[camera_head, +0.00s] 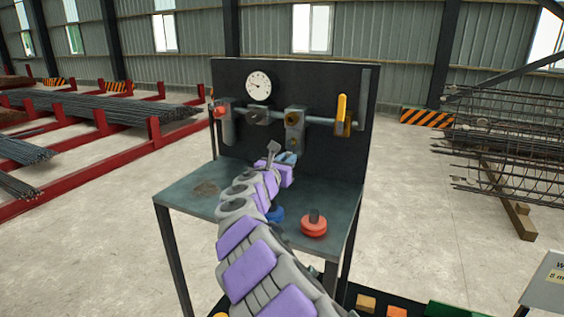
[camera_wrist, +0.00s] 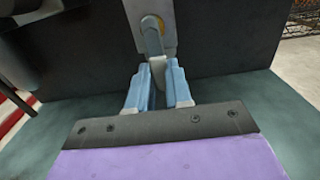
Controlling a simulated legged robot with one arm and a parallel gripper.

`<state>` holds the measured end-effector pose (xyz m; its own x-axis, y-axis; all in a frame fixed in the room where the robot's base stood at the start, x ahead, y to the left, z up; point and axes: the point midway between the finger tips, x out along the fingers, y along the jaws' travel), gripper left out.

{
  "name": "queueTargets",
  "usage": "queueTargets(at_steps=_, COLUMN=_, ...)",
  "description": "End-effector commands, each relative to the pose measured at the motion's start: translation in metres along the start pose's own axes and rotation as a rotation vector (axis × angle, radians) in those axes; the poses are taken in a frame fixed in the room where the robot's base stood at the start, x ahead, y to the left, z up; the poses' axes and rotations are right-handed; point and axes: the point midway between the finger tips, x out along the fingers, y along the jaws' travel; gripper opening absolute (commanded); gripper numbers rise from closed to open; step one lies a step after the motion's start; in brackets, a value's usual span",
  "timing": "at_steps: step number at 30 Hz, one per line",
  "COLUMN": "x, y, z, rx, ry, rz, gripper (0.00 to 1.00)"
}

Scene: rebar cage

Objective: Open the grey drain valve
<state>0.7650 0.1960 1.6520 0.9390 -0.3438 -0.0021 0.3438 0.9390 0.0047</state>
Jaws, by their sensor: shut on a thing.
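The grey drain valve is a grey block (camera_head: 295,122) with a brass centre, mounted on the dark panel. In the wrist view its grey lever (camera_wrist: 153,40) hangs down from the brass hub, tilted slightly. My gripper (camera_head: 288,157) reaches up to it from below and in front. In the wrist view the blue fingers of my gripper (camera_wrist: 157,72) are on either side of the lever's lower end and shut on it. The lever's tip is partly hidden between the fingers. In the head view my gripper hides the lever's lower part.
A yellow lever (camera_head: 341,108) is on the pipe to the right, a red handle (camera_head: 218,110) to the left. A round gauge (camera_head: 258,86) is above. A red disc-shaped part (camera_head: 314,225) and a blue one (camera_head: 275,213) are on the bench (camera_head: 345,205).

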Motion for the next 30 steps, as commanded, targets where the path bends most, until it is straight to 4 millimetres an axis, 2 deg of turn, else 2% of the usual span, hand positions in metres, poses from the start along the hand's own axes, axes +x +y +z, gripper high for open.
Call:
queueTargets(at_steps=1, x=0.0001, y=-0.0011, z=0.0044, rx=-0.007, ry=-0.007, rz=-0.002, gripper=0.00)
queueTargets(at_steps=15, x=-0.0022, y=0.0027, z=0.0042, rx=-0.023, ry=-0.008, rz=0.001, gripper=0.00)
queueTargets(at_steps=16, x=-0.0023, y=0.0028, z=0.0042, rx=-0.023, ry=-0.008, rz=0.001, gripper=0.21)
queueTargets(at_steps=21, x=-0.0028, y=0.0039, z=0.0026, rx=-0.024, ry=-0.006, rz=0.002, gripper=0.37)
queueTargets(at_steps=24, x=-0.0032, y=0.0045, z=0.0018, rx=-0.024, ry=-0.005, rz=0.002, gripper=0.45)
queueTargets(at_steps=30, x=-0.0035, y=0.0053, z=0.0011, rx=-0.024, ry=-0.004, rz=0.002, gripper=0.45)
